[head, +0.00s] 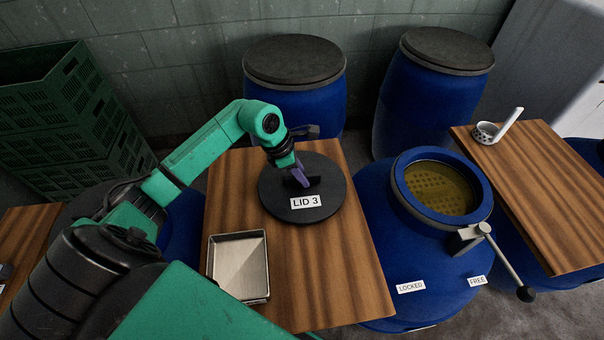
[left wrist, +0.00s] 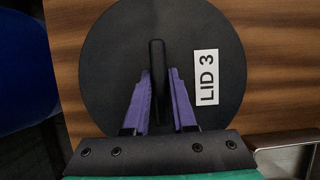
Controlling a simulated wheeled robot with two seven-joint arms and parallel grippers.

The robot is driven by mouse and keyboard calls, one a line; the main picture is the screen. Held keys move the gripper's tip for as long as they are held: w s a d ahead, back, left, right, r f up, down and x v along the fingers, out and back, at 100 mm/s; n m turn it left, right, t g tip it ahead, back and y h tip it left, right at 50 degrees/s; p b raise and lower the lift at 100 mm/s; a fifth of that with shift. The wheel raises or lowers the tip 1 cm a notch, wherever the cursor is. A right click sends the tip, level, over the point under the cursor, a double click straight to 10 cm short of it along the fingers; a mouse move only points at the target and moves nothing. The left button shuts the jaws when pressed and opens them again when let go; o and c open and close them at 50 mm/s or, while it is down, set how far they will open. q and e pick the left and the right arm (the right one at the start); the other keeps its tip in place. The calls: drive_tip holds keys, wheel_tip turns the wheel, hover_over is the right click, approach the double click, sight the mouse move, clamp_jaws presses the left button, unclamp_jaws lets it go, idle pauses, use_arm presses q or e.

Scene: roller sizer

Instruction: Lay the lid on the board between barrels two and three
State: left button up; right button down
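The lid (head: 275,200) is a black disc with a raised bar handle and a white "LID 3" label. It lies flat on the middle wooden board (head: 345,270), left of an open blue barrel (head: 385,240). The lid also shows in the left wrist view (left wrist: 110,60). My left gripper (head: 302,178) is down at the lid's handle. In the left wrist view its purple fingers (left wrist: 159,72) stand on either side of the handle (left wrist: 157,60), with a narrow gap on the right side. My right gripper is not in view.
A metal tray (head: 240,299) sits at the board's front left. The open barrel holds yellowish liquid and has a lever (head: 505,262) by "LOCKED" and "FREE" labels. Two lidded barrels stand behind; green crates (head: 60,100) are left.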

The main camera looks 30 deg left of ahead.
use_arm(q)
drive_tip(key=o, duration=0.3)
drive_tip(key=shift+r, duration=0.2)
drive_tip(key=b+v, duration=0.2)
drive_tip(key=v, duration=0.9)
drive_tip(key=shift+s+a+r, duration=0.1)
drive_tip(key=shift+r, duration=0.35)
drive_tip(key=shift+f, duration=0.1)
